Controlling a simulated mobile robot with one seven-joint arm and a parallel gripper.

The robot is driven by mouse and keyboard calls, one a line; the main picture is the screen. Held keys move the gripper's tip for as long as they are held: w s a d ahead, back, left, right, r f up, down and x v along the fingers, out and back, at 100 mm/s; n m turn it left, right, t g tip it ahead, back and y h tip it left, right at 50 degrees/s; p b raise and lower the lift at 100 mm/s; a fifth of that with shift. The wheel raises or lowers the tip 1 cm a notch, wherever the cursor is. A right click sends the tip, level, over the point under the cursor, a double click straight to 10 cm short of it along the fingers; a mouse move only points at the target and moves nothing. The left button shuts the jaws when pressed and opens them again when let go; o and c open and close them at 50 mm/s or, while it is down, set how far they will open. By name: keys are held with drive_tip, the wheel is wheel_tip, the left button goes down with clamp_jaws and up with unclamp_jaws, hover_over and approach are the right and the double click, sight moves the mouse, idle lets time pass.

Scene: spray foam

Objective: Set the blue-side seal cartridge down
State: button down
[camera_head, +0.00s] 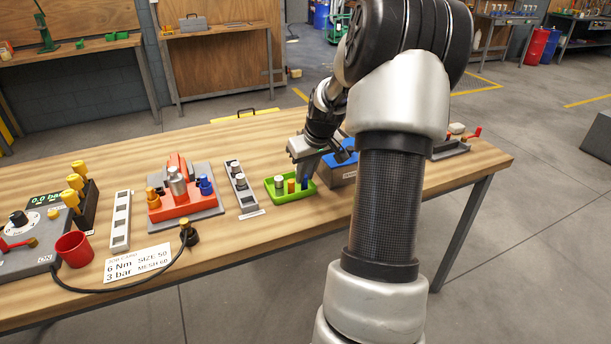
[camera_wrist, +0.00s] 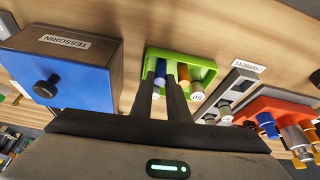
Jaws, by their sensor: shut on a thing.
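A green tray (camera_head: 276,196) stands on the wooden table, right of the middle. My gripper (camera_head: 304,173) points down over the tray's right end, shut on the blue cartridge.
A brown box with a blue face (camera_wrist: 75,75) stands close to the tray. A grey holder strip (camera_head: 238,180) with silver parts and an orange fixture (camera_head: 180,208) lie left of the tray. My arm hides part of the table's right side.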

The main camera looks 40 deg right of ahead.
drive_tip(key=shift+f, duration=0.15)
drive_tip(key=shift+f, duration=0.1)
drive_tip(key=c, duration=2)
unclamp_jaws()
drive_tip(key=shift+r, duration=0.35)
drive_tip(key=p+v, duration=0.2)
drive_tip(key=v, duration=0.9)
drive_tip(key=shift+s+r, duration=0.15)
drive_tip(key=shift+r, duration=0.15)
drive_tip(key=shift+a, duration=0.1)
